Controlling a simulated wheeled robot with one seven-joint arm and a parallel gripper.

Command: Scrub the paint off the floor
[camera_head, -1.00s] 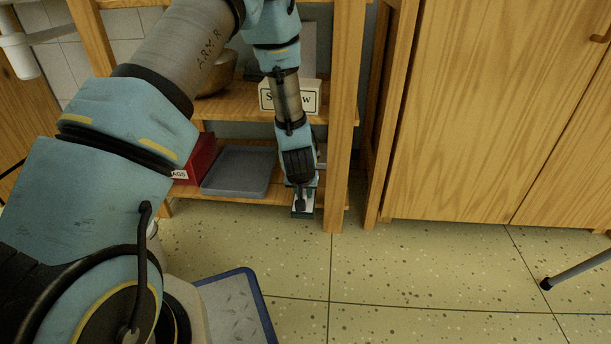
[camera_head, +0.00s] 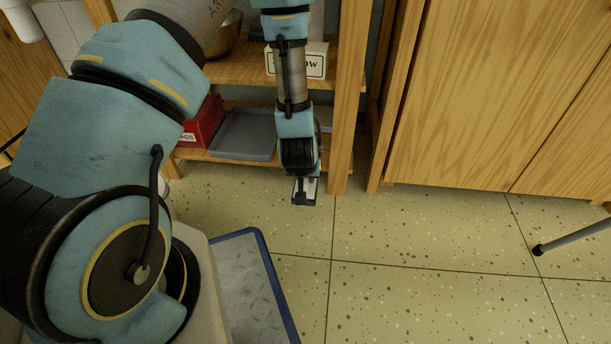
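My gripper (camera_head: 304,198) is at the end of my arm, pointing down in front of the wooden shelf unit's lower shelf, near its right post. Its fingers are small and dark here, and I cannot tell whether they are open or shut, or whether they hold anything. The speckled beige tile floor (camera_head: 420,235) spreads below and to the right. I see no clear paint patch on the visible floor, and no scrubbing tool that I can make out.
A wooden shelf unit (camera_head: 347,100) holds a grey tray (camera_head: 245,135), a red box (camera_head: 203,122) and a white sign box (camera_head: 312,62). A wooden cabinet (camera_head: 490,90) stands right. A blue-edged grey mat (camera_head: 243,280) lies low centre. A metal leg (camera_head: 575,235) juts in at right.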

